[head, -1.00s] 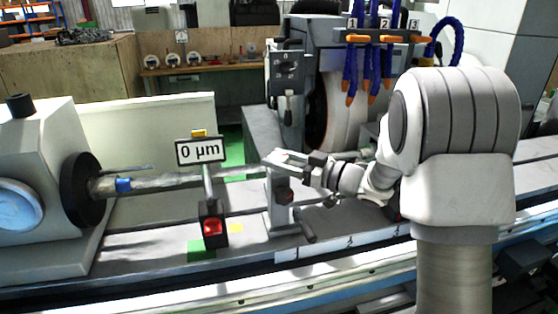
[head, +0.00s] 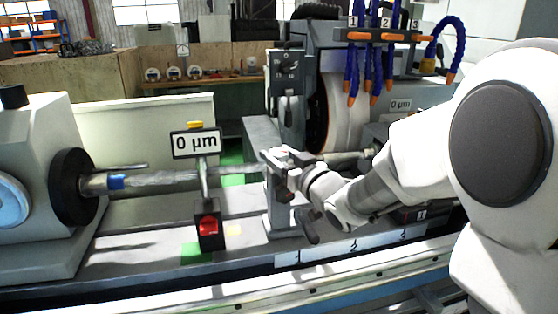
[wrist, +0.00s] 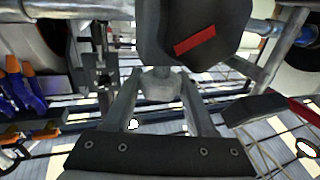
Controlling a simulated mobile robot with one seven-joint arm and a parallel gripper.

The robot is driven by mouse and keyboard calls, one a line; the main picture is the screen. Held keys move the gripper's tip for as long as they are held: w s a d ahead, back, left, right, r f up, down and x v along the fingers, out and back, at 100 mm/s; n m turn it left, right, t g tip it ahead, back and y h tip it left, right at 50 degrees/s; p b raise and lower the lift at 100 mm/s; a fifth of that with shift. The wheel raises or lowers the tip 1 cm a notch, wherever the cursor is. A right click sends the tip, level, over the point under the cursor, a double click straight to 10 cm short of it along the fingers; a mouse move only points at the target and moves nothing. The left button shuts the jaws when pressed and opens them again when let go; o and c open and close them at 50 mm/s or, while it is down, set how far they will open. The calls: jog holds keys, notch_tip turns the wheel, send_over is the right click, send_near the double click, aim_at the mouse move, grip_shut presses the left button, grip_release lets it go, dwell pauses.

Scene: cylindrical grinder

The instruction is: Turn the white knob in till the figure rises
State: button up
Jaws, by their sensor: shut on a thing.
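The white knob (wrist: 160,86) shows as a pale, greyish round stub between my two fingers in the wrist view, below a dark block with a red mark. My gripper (wrist: 158,80) is shut on it. In the head view my gripper (head: 276,160) reaches in from the right to the top of a grey upright stand (head: 281,200) by the shaft. The knob is hidden there by my gripper. The figure on the white sign (head: 196,142) reads 0 µm. The sign stands over a dark block with a red front (head: 209,227).
A long grey shaft (head: 150,180) runs from the dark chuck (head: 74,187) at the left, close by my gripper. A dark handle (head: 307,226) sticks out low on the stand. The grinding wheel (head: 345,112) and blue hoses (head: 372,75) stand behind.

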dwell(0.3)
jog(key=o, duration=1.4)
jog(key=shift+c, duration=0.2)
jog(key=b+v, duration=0.4)
jog(key=v, duration=1.3)
jog(key=shift+s+b, duration=0.25)
jog(key=shift+b, duration=0.1)
